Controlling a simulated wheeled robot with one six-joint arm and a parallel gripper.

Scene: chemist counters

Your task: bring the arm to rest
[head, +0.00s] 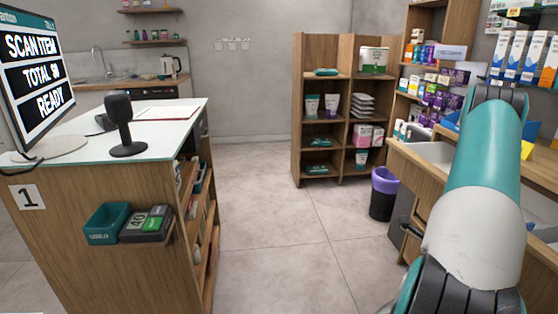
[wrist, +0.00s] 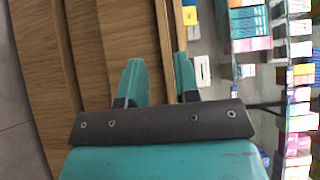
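My arm (head: 475,190) rises along the right side of the head view, a teal and white link bending over at its top. Its gripper end is out of sight there. In the wrist view my gripper (wrist: 157,62) shows two teal fingers standing apart, with a clear gap and nothing between them. Wooden drawer fronts or panels lie beyond the fingers at the left, and shelves of medicine boxes (wrist: 250,25) lie beyond them at the right. I cannot tell the exact distance to either.
A wooden counter (head: 405,150) is close beside my arm. A dark bin with a purple rim (head: 383,182) stands on the floor. A checkout counter (head: 100,215) with a screen (head: 35,75) is at the left. A shelf unit (head: 297,110) stands at the back. The floor between is clear.

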